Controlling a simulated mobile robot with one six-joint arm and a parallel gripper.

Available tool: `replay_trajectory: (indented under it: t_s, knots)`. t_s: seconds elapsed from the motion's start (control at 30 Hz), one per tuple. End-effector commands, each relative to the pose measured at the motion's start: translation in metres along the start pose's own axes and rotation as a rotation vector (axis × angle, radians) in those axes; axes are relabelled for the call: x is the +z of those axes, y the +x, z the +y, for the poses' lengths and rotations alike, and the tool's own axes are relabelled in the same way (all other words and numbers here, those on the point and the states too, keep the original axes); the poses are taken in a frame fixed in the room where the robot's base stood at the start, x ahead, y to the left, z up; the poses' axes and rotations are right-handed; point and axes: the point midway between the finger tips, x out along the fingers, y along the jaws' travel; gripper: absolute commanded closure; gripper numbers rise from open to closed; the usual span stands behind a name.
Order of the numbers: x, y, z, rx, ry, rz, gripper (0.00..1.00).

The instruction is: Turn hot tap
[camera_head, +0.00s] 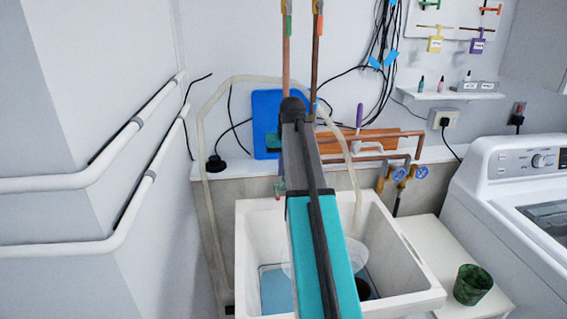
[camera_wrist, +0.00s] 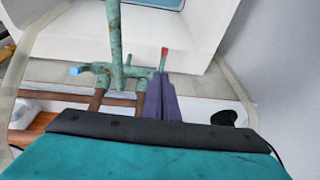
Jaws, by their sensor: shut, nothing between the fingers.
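The tap is a weathered green fitting with a long spout (camera_wrist: 115,40) over the white sink (camera_wrist: 185,40) in the wrist view. Its hot lever (camera_wrist: 164,57), a thin green stem with a red tip, is at the right end; the blue-tipped cold lever (camera_wrist: 77,70) is at the left end. My gripper (camera_wrist: 160,76) is shut and empty. Its purple fingers are right at the base of the hot lever, overlapping it in view; I cannot tell whether they touch. In the head view my arm hides most of the tap and the gripper.
The white sink (camera_head: 405,270) stands below the arm. Copper pipes (camera_wrist: 97,102) run close to the fingers. A pale hose (camera_wrist: 236,75) loops at the right. A green cup (camera_head: 472,284) and a washing machine (camera_head: 495,165) stand to the right in the head view.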

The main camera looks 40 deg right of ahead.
Motion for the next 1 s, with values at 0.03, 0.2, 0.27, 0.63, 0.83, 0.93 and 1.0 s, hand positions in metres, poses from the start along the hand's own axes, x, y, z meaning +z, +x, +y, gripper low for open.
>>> replay_trajectory:
  t_s: [0.03, 0.2, 0.27, 0.63, 0.83, 0.93, 1.0]
  knots:
    - [0.001, 0.006, 0.000, 0.000, 0.000, -0.002, 1.00]
    - [0.000, 0.024, 0.000, 0.000, 0.000, -0.002, 1.00]
    - [0.001, 0.030, 0.000, 0.000, 0.000, -0.003, 1.00]
    - [0.004, 0.067, -0.002, 0.000, -0.001, -0.002, 1.00]
    - [0.008, 0.083, -0.004, 0.000, -0.001, -0.002, 1.00]
    - [0.009, 0.088, -0.005, 0.000, 0.000, -0.001, 1.00]
    - [0.010, 0.091, -0.005, 0.000, 0.000, -0.001, 1.00]
